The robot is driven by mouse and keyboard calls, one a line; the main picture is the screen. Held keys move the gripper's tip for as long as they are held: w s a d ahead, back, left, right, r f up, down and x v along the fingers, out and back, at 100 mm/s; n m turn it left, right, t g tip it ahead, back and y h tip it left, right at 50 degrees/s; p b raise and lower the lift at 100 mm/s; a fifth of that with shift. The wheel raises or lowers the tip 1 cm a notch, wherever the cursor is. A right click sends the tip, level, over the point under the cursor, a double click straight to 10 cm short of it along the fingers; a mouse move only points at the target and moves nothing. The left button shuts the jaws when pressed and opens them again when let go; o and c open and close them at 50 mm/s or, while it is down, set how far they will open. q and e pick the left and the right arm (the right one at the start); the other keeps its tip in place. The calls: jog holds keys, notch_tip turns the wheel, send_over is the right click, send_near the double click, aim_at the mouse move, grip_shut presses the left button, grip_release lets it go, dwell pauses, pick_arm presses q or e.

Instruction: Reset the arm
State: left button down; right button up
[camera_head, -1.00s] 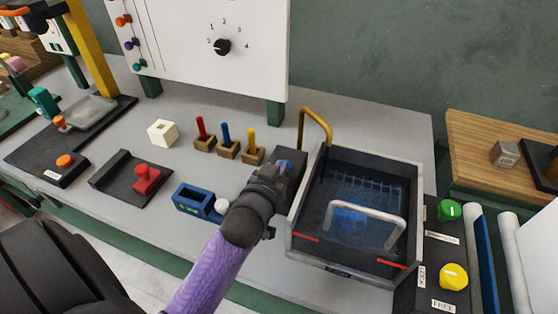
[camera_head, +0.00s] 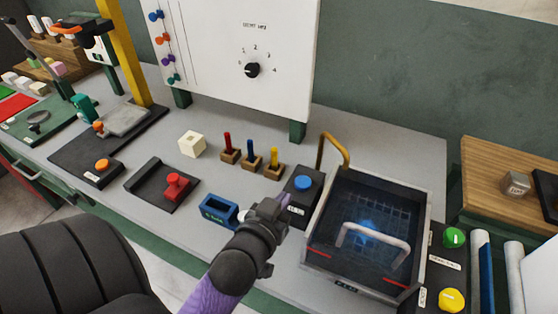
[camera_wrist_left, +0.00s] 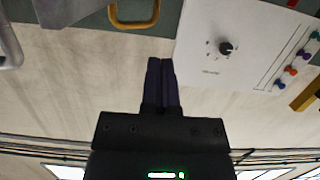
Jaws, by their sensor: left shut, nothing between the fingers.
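My left gripper (camera_head: 268,207) is dark, on a purple forearm, and hangs over the bench just in front of a black box with a blue button (camera_head: 303,183). In the left wrist view its two fingers (camera_wrist_left: 161,72) lie together with nothing between them. The blue button is now clear of the gripper and fully visible. My right gripper does not show in either view.
A dark bin (camera_head: 312,262) with a white handle and a yellow bracket (camera_head: 334,148) stands to the right. A blue block holder (camera_head: 217,210), red, blue and yellow pegs and a cream cube (camera_head: 192,144) stand left. A white dial panel (camera_head: 230,50) rises behind.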

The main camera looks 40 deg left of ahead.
pick_arm(q)
jog(key=shift+s+d+r, duration=0.1)
jog(key=shift+s+r, duration=0.05)
jog(key=shift+s, duration=0.4)
jog(key=s+d+f+m+g+h, duration=0.45)
jog(key=s+d+f+g, duration=0.25)
jog(key=s+g, duration=0.45)
jog(key=s+f+g+y+b, duration=0.1)
jog(key=s+f+g+b, duration=0.2)
jog(key=f, duration=2.1)
jog(key=s+a+f+b, duration=0.2)
jog(key=s+f, duration=0.8)
jog(key=s, duration=0.3)
jog(key=shift+s+a+f+m, duration=0.3)
jog(key=shift+s+m, duration=0.1)
jog(key=shift+m, duration=0.05)
